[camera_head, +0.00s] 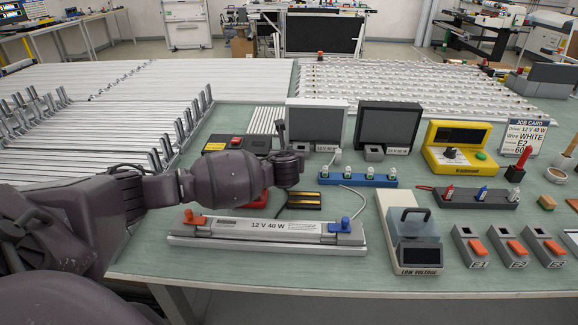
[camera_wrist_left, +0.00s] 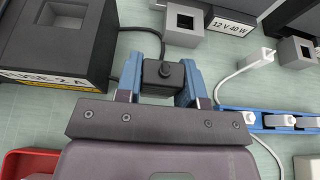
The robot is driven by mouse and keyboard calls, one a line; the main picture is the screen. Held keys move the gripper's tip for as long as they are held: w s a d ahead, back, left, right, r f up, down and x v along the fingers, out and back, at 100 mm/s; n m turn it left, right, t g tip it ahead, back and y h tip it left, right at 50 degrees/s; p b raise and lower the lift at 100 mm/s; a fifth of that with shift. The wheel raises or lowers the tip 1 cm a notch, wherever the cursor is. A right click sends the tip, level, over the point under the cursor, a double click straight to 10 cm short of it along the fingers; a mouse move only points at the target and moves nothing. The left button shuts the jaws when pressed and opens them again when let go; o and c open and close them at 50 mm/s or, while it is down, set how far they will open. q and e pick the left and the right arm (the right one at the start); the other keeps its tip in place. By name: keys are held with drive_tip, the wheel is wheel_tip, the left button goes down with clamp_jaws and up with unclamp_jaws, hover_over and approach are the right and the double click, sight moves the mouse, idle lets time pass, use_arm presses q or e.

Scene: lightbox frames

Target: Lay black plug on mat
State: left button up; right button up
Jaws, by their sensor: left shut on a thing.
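My left gripper (camera_wrist_left: 163,82) is shut on the black plug (camera_wrist_left: 163,74), a small dark block with a round knob between the two blue fingers. A dark cable runs beside it. In the head view my left arm reaches in from the left over the table, and the plug cannot be made out there. A pale green surface (camera_head: 150,255) covers the table; I see no separate mat that I can tell for sure. My right gripper is not in view.
Near the gripper are a black box (camera_wrist_left: 62,40), a grey socket block (camera_wrist_left: 185,27), a white plug (camera_wrist_left: 258,58) and a blue strip (camera_wrist_left: 272,122). A red tray (camera_wrist_left: 28,162) lies close. A long lamp fixture (camera_head: 268,227) lies in front; a low-voltage unit (camera_head: 414,240) stands right.

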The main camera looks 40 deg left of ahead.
use_arm(q)
wheel_tip(320, 180, down, 3)
idle(0.3)
drive_tip(key=shift+f, duration=0.1)
drive_tip(key=o, duration=1)
